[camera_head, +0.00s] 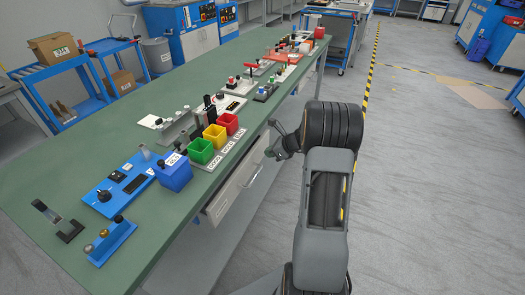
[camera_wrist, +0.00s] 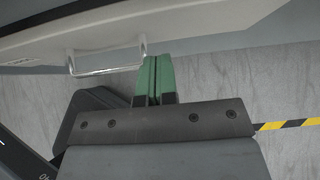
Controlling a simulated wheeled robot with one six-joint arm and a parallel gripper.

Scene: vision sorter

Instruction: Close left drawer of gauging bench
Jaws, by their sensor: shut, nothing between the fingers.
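The gauging bench (camera_head: 115,150) has a long green top, with a pale drawer front (camera_head: 238,190) under its right edge. This front stands out slightly past the edge at its near end; I cannot tell exactly how far it is open. In the wrist view a pale drawer front (camera_wrist: 185,28) crosses the top, with a metal bar handle (camera_wrist: 105,71). My gripper (camera_wrist: 153,80) has green fingertips pressed together, empty, just right of the handle and close to the front. In the head view my gripper (camera_head: 272,142) is beside the bench edge, partly hidden by my arm.
Red, yellow and green bins (camera_head: 215,136), a blue box (camera_head: 173,171) and several gauges stand on the bench top. A blue cart (camera_head: 75,75) is behind the bench. The grey floor (camera_head: 430,190) to the right is open, with yellow-black tape (camera_head: 370,75).

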